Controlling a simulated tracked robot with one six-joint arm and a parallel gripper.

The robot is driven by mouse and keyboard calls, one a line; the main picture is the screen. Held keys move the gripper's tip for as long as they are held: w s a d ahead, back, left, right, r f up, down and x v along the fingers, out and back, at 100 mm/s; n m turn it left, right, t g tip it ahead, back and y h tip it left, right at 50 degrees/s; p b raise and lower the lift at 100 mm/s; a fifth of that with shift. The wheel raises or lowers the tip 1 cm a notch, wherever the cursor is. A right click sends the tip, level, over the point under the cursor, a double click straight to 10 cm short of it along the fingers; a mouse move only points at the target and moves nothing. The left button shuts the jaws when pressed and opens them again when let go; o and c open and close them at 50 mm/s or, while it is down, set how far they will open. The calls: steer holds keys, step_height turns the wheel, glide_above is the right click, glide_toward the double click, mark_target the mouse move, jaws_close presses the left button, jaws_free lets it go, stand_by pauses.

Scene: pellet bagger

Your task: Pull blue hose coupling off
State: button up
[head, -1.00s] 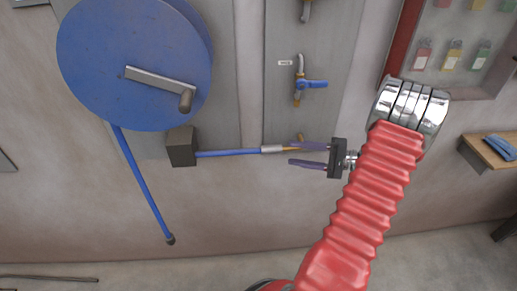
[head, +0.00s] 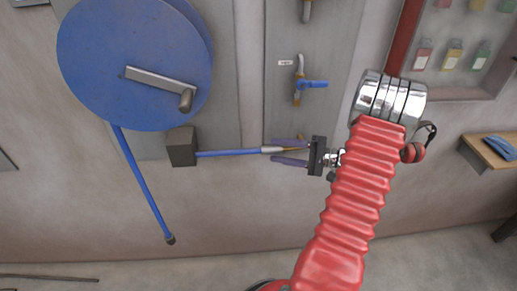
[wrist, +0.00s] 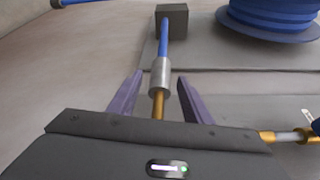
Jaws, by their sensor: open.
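The hose coupling (wrist: 160,76) is a silver sleeve on the end of a blue hose (wrist: 165,38), fitted on a brass pipe stub (wrist: 158,105) in the wrist view. In the head view the coupling (head: 271,150) lies level at the end of the blue hose (head: 225,153). My gripper (head: 272,151) is open, and its purple fingers reach from the right, one above and one below the coupling's right end. In the wrist view my gripper (wrist: 155,88) has one finger on each side of the stub and coupling, with gaps visible on both sides.
A blue hose reel (head: 135,65) with a grey crank is at upper left, above a dark block (head: 182,147) that the hose passes into. A blue-handled valve (head: 312,84) is on the panel above my gripper. A key cabinet (head: 465,50) and wooden shelf (head: 495,150) are at right.

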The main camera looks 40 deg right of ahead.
mark_target(260, 148)
steer(key=x, duration=0.7)
steer(key=shift+w+a, duration=0.1)
steer(key=shift+w, duration=0.05)
steer(key=shift+c, duration=0.6)
jaws_close()
